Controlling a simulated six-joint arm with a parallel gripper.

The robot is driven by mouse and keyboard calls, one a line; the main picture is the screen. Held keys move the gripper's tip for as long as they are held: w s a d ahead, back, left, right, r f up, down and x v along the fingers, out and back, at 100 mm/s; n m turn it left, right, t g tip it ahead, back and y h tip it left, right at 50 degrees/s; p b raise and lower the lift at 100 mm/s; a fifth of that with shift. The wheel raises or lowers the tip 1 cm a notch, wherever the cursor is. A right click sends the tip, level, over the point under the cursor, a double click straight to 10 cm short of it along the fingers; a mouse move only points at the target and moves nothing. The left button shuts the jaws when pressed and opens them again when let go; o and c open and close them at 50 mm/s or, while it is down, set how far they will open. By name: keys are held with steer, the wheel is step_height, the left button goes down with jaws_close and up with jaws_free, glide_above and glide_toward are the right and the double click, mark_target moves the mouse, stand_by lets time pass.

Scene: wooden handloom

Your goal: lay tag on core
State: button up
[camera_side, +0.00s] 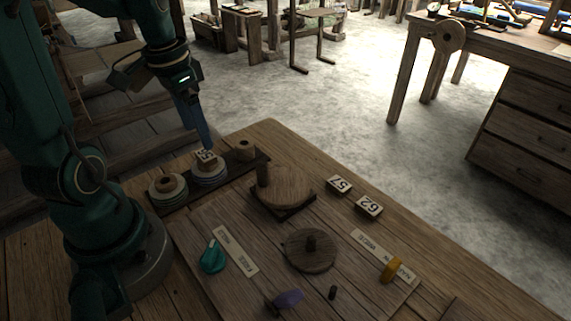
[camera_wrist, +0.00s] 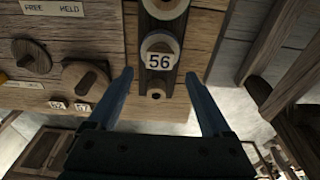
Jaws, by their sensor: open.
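A small pale tag marked 56 (camera_side: 206,156) lies on top of the middle spool (camera_side: 209,173), on its core; in the wrist view the tag (camera_wrist: 159,61) lies on that spool's round top. The spool stands in a dark rack (camera_side: 183,199) with a wound spool (camera_side: 167,188) on one side and a bare wooden core (camera_side: 245,149) on the other. My gripper (camera_side: 208,147) is just above the tagged spool, fingers down. In the wrist view my gripper (camera_wrist: 158,76) is open, a blue finger to each side, with nothing held between them.
Tags marked 57 (camera_side: 339,184) and 62 (camera_side: 369,206) lie on the table. A round wooden block (camera_side: 285,187) with a post stands beside the rack. A teal knob (camera_side: 213,257), a wooden dial (camera_side: 311,257), a purple knob (camera_side: 288,299) and a yellow knob (camera_side: 391,270) sit nearer the front.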

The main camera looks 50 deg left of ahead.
mark_target(198, 157)
step_height(198, 157, up, 7)
steer(key=s+d+t, duration=0.2)
steer(key=d, duration=0.4)
steer(key=s+d+f+t, duration=0.1)
steer(key=s+d+t, duration=0.1)
steer(key=d, duration=0.5)
steer(key=shift+d+f, duration=0.2)
steer(key=shift+f, duration=0.05)
stand_by(0.7)
